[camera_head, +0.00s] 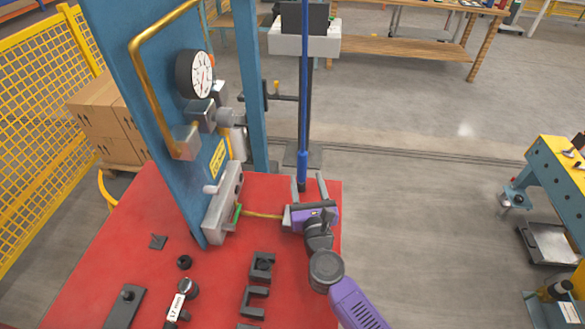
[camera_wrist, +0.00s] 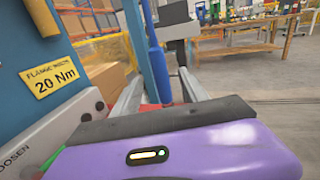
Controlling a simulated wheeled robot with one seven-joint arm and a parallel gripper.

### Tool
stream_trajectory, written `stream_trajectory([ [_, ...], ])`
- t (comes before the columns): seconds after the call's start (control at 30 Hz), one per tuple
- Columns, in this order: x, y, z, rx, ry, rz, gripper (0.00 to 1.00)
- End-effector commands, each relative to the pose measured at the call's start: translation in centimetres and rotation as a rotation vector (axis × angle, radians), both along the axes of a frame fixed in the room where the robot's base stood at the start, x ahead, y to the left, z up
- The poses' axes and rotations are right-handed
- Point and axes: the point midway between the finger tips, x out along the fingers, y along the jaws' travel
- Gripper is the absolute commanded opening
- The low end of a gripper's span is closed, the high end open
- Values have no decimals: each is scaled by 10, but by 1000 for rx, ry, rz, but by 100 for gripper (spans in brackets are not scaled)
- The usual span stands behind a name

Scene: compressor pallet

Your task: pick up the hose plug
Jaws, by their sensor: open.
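A thin blue hose hangs straight down in the head view. Its thicker blue lower end, which looks like the hose plug (camera_head: 302,165), has a dark tip near the red table's back right edge. My purple gripper (camera_head: 308,182) is open, with its two grey fingers pointing away toward the plug. In the wrist view, the plug (camera_wrist: 158,75) shows upright between the spread fingers of my gripper (camera_wrist: 162,74). Neither finger visibly grips it. Whether the plug is between the fingers or just beyond them, I cannot tell. Its bottom is partly hard to see.
A blue panel (camera_head: 165,110) with a gauge (camera_head: 194,75) stands left of my gripper. A grey block (camera_head: 223,205) with a green part sits at its foot. Dark fixtures (camera_head: 255,301) lie on the red tabletop (camera_head: 110,245).

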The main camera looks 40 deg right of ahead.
Motion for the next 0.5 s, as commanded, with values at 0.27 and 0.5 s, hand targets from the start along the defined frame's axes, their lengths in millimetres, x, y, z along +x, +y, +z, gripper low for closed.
stream_trajectory([
  [0.27,18,-14,3,20,-20,-2,52],
  [0.5,41,-30,4,18,-19,-1,52],
])
